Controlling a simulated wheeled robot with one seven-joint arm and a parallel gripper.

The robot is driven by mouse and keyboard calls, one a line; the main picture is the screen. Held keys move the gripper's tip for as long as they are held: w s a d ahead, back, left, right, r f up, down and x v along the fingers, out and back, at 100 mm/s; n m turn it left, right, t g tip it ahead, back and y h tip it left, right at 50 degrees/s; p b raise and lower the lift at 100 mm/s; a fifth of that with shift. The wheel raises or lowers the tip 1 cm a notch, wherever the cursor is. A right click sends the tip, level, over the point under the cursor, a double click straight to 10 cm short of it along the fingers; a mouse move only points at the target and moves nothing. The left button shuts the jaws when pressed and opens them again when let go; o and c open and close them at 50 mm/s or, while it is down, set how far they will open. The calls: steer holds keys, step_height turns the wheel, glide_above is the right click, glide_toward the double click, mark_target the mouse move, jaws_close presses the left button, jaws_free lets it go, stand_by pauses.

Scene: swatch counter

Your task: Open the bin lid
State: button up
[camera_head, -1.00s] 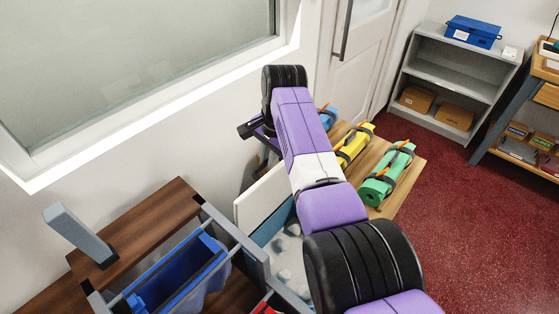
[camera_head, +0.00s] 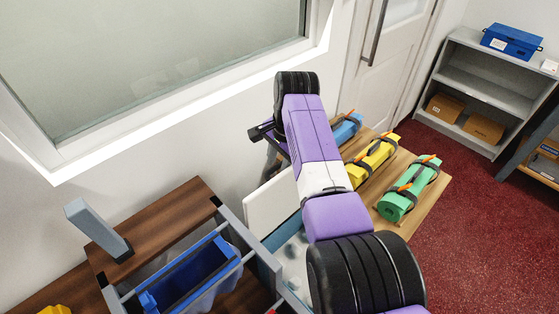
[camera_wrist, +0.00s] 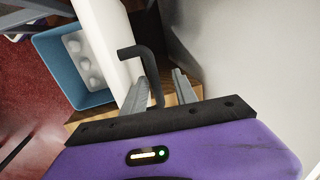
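The teal bin (camera_wrist: 47,62) holds pale round things; it also shows in the head view (camera_head: 271,267), partly behind my arm. Its white lid (camera_wrist: 103,42) stands up steeply, open, at the bin's wall side; it also shows in the head view (camera_head: 268,205). A black bent handle (camera_wrist: 135,51) sticks out from the lid's outer face. My gripper (camera_wrist: 162,88) is open. The handle's end reaches between its two grey fingers, with a gap to the right finger. Contact with the left finger is unclear. In the head view my arm mostly hides the gripper.
Blue (camera_head: 346,129), yellow (camera_head: 374,158) and green (camera_head: 410,189) strapped rolls lie on a wooden bench beyond the bin. A blue container (camera_head: 190,275) in a grey frame stands at the left. The wall is close beside my gripper. Red floor at the right is clear.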

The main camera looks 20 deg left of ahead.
steer(key=shift+w+d+r, duration=0.1)
steer(key=shift+w+r, duration=0.05)
steer(key=shift+r, duration=0.2)
step_height(320, 180, up, 7)
steer(key=d, duration=0.1)
steer(key=shift+s+d+b, duration=0.2)
steer(key=shift+s+b, duration=0.1)
steer(key=shift+b, duration=0.15)
